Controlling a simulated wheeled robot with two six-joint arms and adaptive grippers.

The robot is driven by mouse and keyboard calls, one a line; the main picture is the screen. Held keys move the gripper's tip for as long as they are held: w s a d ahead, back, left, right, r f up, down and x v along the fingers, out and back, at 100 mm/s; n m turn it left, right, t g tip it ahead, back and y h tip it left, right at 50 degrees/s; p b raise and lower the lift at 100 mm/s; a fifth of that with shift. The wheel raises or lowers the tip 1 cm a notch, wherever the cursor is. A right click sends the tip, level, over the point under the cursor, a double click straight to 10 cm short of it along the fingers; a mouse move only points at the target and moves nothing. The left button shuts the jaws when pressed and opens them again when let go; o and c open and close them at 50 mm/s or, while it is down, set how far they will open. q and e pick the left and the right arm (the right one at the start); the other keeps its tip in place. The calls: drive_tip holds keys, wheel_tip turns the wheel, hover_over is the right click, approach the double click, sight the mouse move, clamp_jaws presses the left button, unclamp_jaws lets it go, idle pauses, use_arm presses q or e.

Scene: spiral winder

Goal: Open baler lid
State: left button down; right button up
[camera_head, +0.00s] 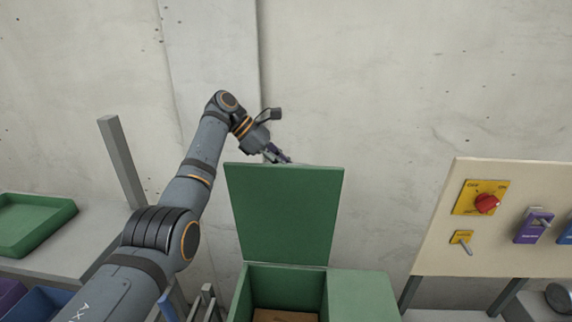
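The green baler lid (285,215) stands raised, nearly upright, at the back of the green baler box (360,292). The open box shows a brown surface inside. My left gripper (283,158) is just behind the lid's top edge, near its middle. The lid hides part of the gripper, so I cannot tell whether its fingers are open or shut, or whether they touch the lid. My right gripper is out of view.
A cream control panel (440,240) with a red knob (486,203) and switches stands on the right. A green tray (35,222) lies on a grey table at left. A grey post (122,163) rises beside my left arm. A concrete wall is behind.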

use_arm(q)
drive_tip(key=c, duration=1.3)
unclamp_jaws()
drive_tip(key=shift+w+f, duration=0.15)
drive_tip(key=shift+c, duration=0.2)
drive_tip(key=v, duration=0.7)
drive_tip(key=shift+a, duration=0.2)
drive_tip(key=shift+d, duration=0.15)
